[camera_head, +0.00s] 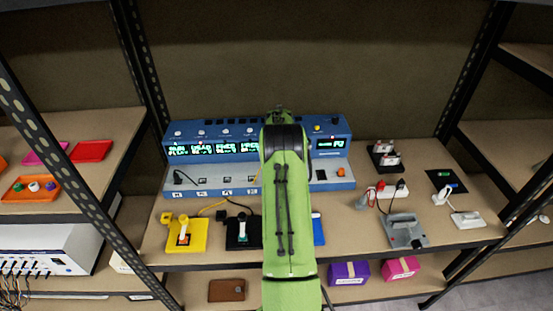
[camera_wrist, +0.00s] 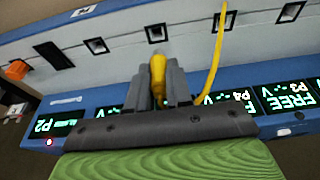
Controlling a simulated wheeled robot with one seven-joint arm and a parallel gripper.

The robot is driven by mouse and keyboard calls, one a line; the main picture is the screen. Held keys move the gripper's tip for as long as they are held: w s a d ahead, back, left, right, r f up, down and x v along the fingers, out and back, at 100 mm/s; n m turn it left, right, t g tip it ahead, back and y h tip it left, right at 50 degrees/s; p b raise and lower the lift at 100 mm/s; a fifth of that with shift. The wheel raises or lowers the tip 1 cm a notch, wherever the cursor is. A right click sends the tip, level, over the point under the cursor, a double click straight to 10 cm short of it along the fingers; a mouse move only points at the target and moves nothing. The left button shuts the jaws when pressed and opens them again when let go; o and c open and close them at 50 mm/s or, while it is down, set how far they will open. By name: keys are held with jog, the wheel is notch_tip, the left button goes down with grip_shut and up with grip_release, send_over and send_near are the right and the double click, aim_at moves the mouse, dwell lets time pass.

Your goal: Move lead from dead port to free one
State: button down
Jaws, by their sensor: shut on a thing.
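My gripper (camera_wrist: 158,90) is shut on a yellow plug (camera_wrist: 158,72) in the wrist view. The plug lies between the two grey fingers, its end just below a dark port (camera_wrist: 155,33); I cannot tell whether they touch. A yellow lead (camera_wrist: 217,50) runs up beside the right finger; in the head view the yellow lead (camera_head: 212,207) lies on the shelf, left of my arm. The blue console (camera_head: 220,127) has a row of displays and a sloped grey port panel (camera_head: 205,180). The wrist view shows upside-down displays reading P2 (camera_wrist: 55,127), P4 (camera_wrist: 232,107) and FREE (camera_wrist: 293,97). My arm hides my gripper in the head view.
A black plug (camera_head: 178,177) sits at the panel's left. A yellow switch box (camera_head: 187,236) and a black one (camera_head: 243,233) stand in front. Right are a grey device (camera_head: 406,231) and a white plug block (camera_head: 393,192). Dark rack posts (camera_head: 149,80) flank the shelf.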

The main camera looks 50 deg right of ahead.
notch_tip(320, 180, down, 4)
jog(key=shift+f+b, duration=0.1)
jog(key=shift+b, duration=0.9)
jog(key=shift+r+p, duration=0.3)
jog(key=shift+r, duration=0.3)
jog(key=shift+b, duration=0.45)
dwell(0.4)
jog(key=shift+f+b, duration=0.85)
jog(key=shift+f, duration=0.4)
jog(key=c, duration=1)
grip_release()
jog(key=shift+o, duration=0.2)
